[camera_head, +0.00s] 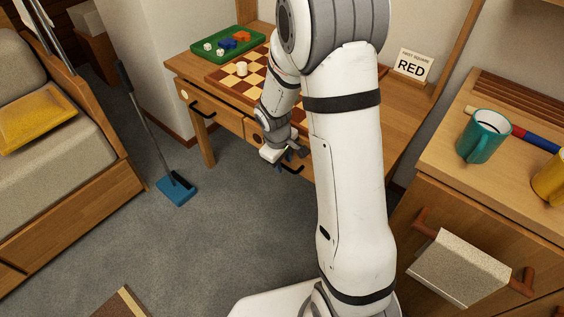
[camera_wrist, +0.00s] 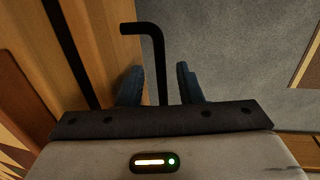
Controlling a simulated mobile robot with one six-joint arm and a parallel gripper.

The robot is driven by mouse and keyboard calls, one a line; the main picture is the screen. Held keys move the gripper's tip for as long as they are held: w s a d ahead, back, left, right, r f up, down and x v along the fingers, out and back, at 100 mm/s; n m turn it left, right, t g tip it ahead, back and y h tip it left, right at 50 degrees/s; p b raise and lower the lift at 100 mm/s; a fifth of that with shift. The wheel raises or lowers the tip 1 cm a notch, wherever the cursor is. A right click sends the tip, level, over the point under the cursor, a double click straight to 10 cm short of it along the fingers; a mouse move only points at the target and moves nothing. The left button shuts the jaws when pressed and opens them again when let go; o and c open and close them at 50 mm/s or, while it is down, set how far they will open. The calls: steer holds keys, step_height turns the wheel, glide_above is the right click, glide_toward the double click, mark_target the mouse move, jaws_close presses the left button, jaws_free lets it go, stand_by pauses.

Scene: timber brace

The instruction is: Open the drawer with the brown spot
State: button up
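The desk has two drawers in its front. The left drawer (camera_head: 221,119) has a black handle (camera_head: 203,112) and a small pale spot (camera_head: 184,94). The right drawer (camera_head: 251,129) is largely behind my arm, and I cannot make out a brown spot on it. Its black handle (camera_head: 293,168) shows beside my gripper (camera_head: 283,160). In the wrist view the bent black handle (camera_wrist: 159,62) runs between the two blue fingers of my gripper (camera_wrist: 160,86). The fingers are apart, one on each side of the bar, with gaps visible. Both drawers look closed.
A checkered board (camera_head: 240,72) and a green tray (camera_head: 228,44) lie on the desk, near a RED sign (camera_head: 411,67). A cabinet with mugs (camera_head: 483,136) is at right. Carpet before the desk is clear.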

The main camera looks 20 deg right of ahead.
jaws_close()
stand_by(0.3)
stand_by(0.3)
